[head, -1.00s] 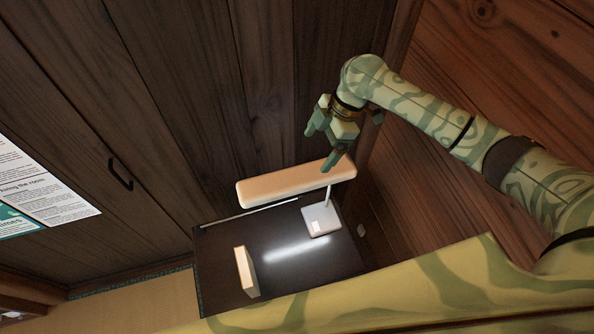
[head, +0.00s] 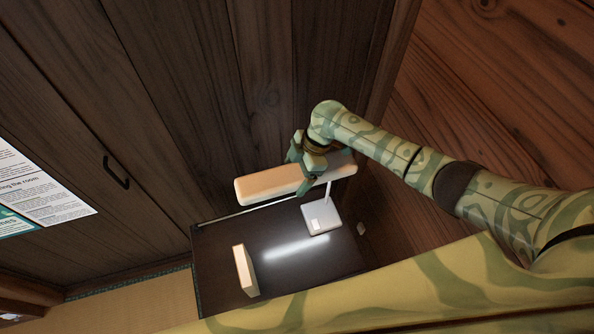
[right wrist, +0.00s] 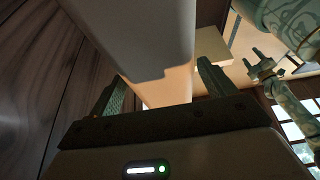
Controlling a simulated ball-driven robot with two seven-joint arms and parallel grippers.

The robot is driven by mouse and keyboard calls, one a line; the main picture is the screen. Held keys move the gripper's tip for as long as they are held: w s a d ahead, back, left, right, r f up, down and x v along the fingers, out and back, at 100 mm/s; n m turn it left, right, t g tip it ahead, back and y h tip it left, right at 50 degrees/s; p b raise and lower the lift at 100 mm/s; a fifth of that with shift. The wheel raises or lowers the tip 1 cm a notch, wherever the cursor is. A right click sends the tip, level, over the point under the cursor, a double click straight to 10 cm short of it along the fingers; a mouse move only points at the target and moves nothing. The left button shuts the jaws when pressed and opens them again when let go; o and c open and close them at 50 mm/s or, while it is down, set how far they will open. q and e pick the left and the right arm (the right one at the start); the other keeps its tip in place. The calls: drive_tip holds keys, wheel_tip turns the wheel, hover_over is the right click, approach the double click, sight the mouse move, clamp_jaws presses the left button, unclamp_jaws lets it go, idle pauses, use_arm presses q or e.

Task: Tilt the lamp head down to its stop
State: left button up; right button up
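The desk lamp has a long cream lamp head (head: 262,185), a thin stem and a white square base (head: 333,222) on the dark desk. The head lies roughly level above the desk's back edge. My right gripper (head: 299,172) is at the lamp head's right part, with its fingers apart on either side of it. In the right wrist view, the lamp head (right wrist: 168,88) passes between the two open fingers; I cannot tell whether either touches it. Part of the head is hidden behind the gripper. My left gripper (right wrist: 254,60) shows small in the right wrist view, its fingers apart.
The dark desk (head: 220,265) carries a small upright cream block (head: 245,270) and a bright patch of light. A wooden wall with a black handle (head: 116,172) stands behind, and another wooden wall is at the right. A poster (head: 35,195) hangs at the left.

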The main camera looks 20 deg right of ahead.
drive_tip(key=c, duration=1.1)
use_arm(q)
drive_tip(key=shift+w, duration=0.3)
drive_tip(key=shift+r, duration=0.2)
use_arm(e)
drive_tip(key=shift+s+t, duration=0.15)
drive_tip(key=shift+t, duration=0.15)
drive_tip(key=shift+s+f+t+p, duration=0.2)
drive_tip(key=shift+t+p, duration=0.1)
drive_tip(key=shift+t, duration=0.2)
drive_tip(key=shift+f+n+t, duration=0.25)
drive_tip(key=shift+n+t, duration=0.05)
drive_tip(key=shift+t, duration=0.4)
drive_tip(key=shift+s+f+t, duration=0.2)
drive_tip(key=shift+f+t, duration=0.15)
drive_tip(key=shift+t, duration=0.65)
use_arm(q)
drive_tip(key=shift+f+b, duration=0.3)
drive_tip(key=shift+b, duration=0.15)
use_arm(e)
drive_tip(key=shift+f+n+t, duration=0.2)
drive_tip(key=shift+n+t, duration=0.2)
drive_tip(key=shift+t, duration=0.4)
